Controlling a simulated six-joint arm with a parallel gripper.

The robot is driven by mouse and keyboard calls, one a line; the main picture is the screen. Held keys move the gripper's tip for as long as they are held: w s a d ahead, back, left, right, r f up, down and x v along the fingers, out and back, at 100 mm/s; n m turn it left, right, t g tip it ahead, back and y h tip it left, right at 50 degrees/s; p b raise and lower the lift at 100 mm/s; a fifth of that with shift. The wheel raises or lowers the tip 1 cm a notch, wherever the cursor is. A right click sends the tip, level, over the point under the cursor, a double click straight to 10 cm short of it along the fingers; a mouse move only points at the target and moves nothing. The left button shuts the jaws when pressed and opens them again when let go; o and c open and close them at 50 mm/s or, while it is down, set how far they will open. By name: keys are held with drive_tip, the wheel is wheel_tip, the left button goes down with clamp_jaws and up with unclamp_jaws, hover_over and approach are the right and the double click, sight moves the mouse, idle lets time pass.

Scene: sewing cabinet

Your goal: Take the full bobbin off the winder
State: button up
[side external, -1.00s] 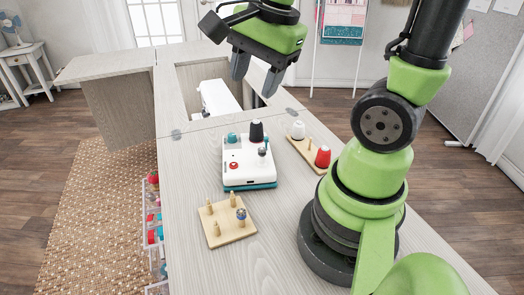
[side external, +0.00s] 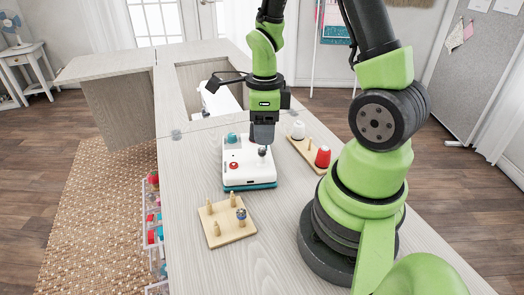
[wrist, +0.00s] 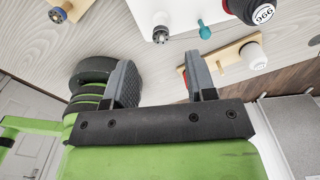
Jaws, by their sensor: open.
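The winder (side external: 235,173) is a white box on a teal base, with a teal knob and a red button on top; its white top edge also shows in the wrist view (wrist: 184,10). A small grey and dark bobbin (side external: 262,151) stands on its right part and appears near the top in the wrist view (wrist: 160,35). My gripper (side external: 263,142) points down over the winder, its fingers behind or just above the bobbin in the side view. In the wrist view its two fingers (wrist: 161,58) are apart with nothing between them; the bobbin shows beyond the tips.
A wooden peg board (side external: 228,231) at front left holds a blue-marked bobbin (side external: 241,215) and bare pegs. Another board (side external: 305,150) to the right holds white and red spools. Bare tabletop lies in front.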

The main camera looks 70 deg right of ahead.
sight(262, 149)
drive_tip(key=shift+w+f, duration=0.15)
drive_tip(key=shift+f, duration=1.05)
drive_tip(key=shift+w+f, duration=0.15)
drive_tip(key=shift+f, duration=1)
drive_tip(key=shift+c, duration=0.2)
clamp_jaws()
